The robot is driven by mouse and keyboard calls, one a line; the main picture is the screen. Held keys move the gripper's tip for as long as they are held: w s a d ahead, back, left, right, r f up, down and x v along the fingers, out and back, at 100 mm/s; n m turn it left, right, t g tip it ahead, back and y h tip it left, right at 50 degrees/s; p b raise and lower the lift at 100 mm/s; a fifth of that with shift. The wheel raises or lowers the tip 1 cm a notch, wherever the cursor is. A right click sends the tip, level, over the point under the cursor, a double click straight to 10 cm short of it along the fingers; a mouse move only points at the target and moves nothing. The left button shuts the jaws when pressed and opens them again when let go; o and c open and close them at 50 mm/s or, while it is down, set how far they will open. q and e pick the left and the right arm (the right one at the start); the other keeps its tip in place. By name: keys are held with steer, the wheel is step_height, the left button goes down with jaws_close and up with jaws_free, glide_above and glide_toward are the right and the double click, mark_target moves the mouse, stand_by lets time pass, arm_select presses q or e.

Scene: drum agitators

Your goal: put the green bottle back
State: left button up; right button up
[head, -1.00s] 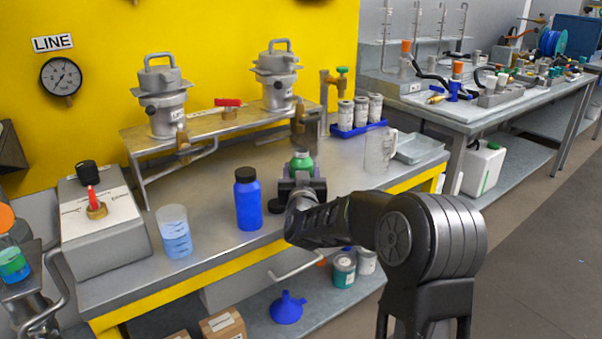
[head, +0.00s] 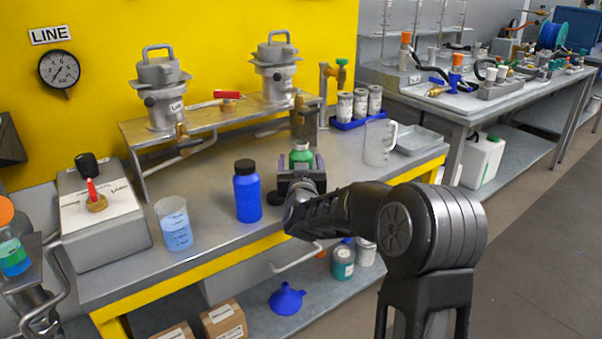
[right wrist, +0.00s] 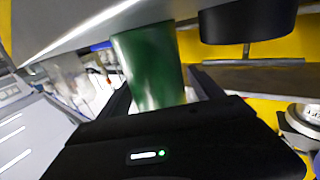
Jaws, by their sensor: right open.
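The green bottle (head: 301,153) stands upright on the grey bench near its front edge, right of the blue bottle. Its lower part is hidden behind my right gripper (head: 301,168). The right gripper is open, with its fingers on either side of the green bottle. In the right wrist view the green bottle (right wrist: 153,65) is a blurred green body between the fingers of the gripper (right wrist: 160,84). I cannot tell whether either finger touches it. My left gripper is not in view.
The blue bottle (head: 247,191) with a black cap and a beaker of blue liquid (head: 174,224) stand left of the gripper. A clear jug (head: 378,142) and a blue tray of cans (head: 357,122) are to the right. A raised shelf (head: 222,122) with two agitators runs behind.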

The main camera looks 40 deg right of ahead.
steer(key=v, duration=1.2)
steer(key=shift+p, duration=0.45)
